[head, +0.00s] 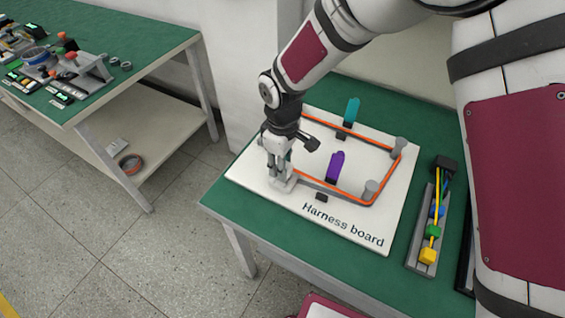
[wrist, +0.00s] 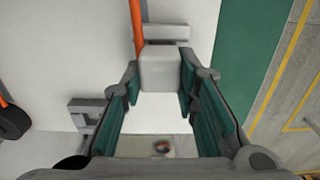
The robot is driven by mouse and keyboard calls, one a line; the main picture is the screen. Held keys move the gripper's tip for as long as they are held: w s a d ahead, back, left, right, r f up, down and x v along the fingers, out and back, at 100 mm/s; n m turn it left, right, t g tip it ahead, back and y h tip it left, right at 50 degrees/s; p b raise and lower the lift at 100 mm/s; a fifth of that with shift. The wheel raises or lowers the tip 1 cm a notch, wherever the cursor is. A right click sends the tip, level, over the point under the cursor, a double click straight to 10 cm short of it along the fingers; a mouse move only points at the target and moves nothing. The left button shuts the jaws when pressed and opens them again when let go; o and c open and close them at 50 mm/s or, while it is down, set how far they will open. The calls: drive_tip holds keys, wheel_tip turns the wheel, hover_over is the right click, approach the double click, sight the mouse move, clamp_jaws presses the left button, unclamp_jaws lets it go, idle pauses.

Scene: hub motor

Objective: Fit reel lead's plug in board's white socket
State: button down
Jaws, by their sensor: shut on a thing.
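My gripper (head: 281,176) is low over the left corner of the white harness board (head: 262,153). In the wrist view its teal-padded fingers (wrist: 160,82) are shut on a pale, blocky plug (wrist: 161,69). The orange lead (wrist: 139,22) runs up to the far side of this plug. In the head view the lead (head: 320,188) loops around the board's grey posts. I cannot make out the white socket apart from the pale parts under my gripper, nor tell whether the plug is in it.
A purple clip (head: 335,167) and a teal clip (head: 351,111) stand up from the board. A grey rack (head: 422,228) with coloured connectors lies right of it. A grey bracket (wrist: 166,33) is just beyond the plug. Another green-topped bench (head: 130,55) stands at left.

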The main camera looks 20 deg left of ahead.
drive_tip(key=shift+f+b, duration=0.45)
drive_tip(key=shift+f, duration=0.45)
drive_tip(key=c, duration=1.2)
unclamp_jaws()
drive_tip(key=shift+r, duration=0.1)
wheel_tip(320, 180, up, 12)
drive_tip(key=shift+f, duration=0.1)
